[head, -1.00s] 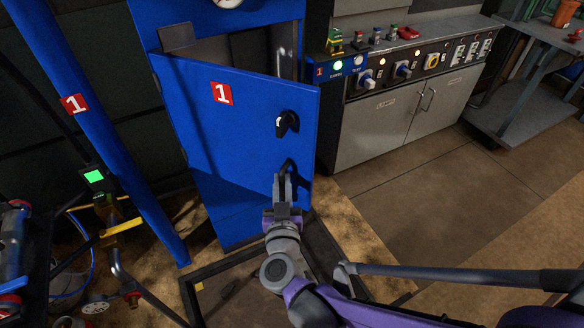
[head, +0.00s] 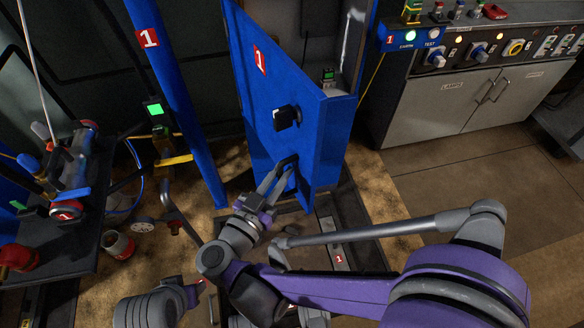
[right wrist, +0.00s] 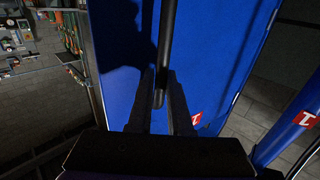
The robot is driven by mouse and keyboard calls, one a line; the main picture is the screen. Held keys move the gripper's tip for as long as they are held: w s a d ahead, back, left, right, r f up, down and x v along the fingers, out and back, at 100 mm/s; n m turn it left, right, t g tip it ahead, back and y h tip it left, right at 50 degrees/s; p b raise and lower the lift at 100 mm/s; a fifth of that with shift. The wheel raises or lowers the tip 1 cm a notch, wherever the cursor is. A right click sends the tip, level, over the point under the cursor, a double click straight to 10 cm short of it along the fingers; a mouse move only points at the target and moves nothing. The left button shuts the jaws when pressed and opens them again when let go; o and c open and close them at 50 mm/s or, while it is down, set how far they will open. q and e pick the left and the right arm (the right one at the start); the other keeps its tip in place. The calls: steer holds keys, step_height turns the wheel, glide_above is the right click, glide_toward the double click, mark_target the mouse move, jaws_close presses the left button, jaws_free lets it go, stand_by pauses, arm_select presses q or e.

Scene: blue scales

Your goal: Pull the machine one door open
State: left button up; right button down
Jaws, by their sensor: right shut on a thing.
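The blue machine one door (head: 262,105), with a red "1" label and a black knob, stands swung out from its cabinet. The cabinet's grey interior (head: 318,40) shows beside the door's upper edge. My right gripper (head: 278,176) is shut on the dark handle (head: 288,162) low on the door, below the knob. In the right wrist view the dark handle bar (right wrist: 166,50) runs down between the fingers of my right gripper (right wrist: 160,105), against the blue door (right wrist: 205,55).
A blue post (head: 178,95) with a "1" label stands left of the door. A dark bench (head: 62,245) with tools is at the left. A grey control console (head: 445,105) stands at the right. The brown floor (head: 460,170) in front of it is clear.

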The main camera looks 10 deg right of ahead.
steer(key=shift+w+a+r, duration=0.1)
steer(key=shift+a, duration=0.45)
steer(key=c, duration=0.8)
jaws_free()
steer(key=shift+w, duration=0.15)
steer(key=shift+c, duration=0.2)
